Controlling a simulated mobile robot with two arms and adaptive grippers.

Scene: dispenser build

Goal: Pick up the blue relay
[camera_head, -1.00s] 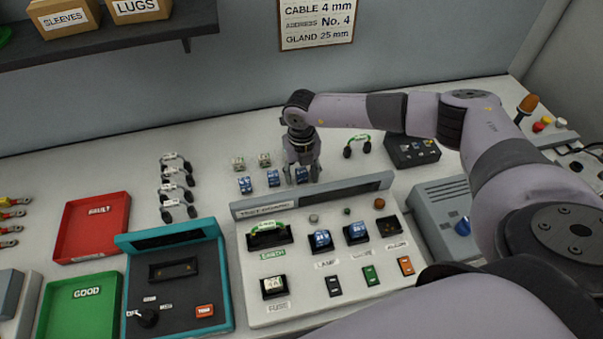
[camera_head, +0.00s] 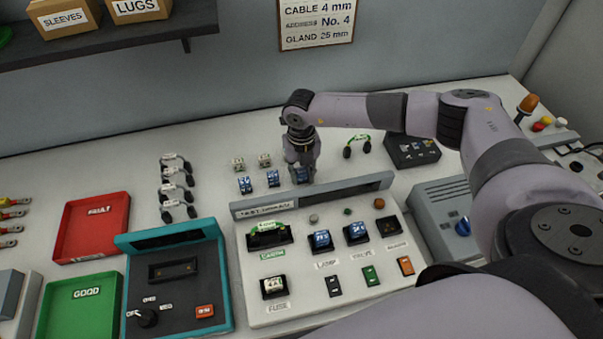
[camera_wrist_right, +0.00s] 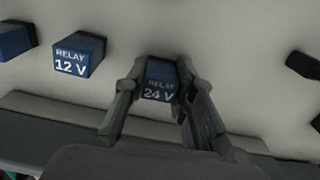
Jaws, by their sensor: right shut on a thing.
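My right gripper (camera_head: 301,172) is shut on a blue relay at the back of the table, just behind the panel with sockets. In the right wrist view this relay (camera_wrist_right: 159,80) reads "RELAY 24 V" and sits between the two fingers (camera_wrist_right: 155,88). Two more blue relays stand in a row to its left in the head view, a nearer one (camera_head: 273,178) and a farther one (camera_head: 245,185). The nearer one reads "RELAY 12 V" in the right wrist view (camera_wrist_right: 79,54). Two blue relays also sit in the panel, at the lamp (camera_head: 321,241) and valve (camera_head: 356,233) sockets. My left gripper is not in view.
The socket panel (camera_head: 300,300) stands directly in front of the gripper. Two pale fuses (camera_head: 264,160) stand behind the relay row. A teal-framed tester (camera_head: 222,290), a red tray (camera_head: 69,252) and a green tray (camera_head: 50,305) are left.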

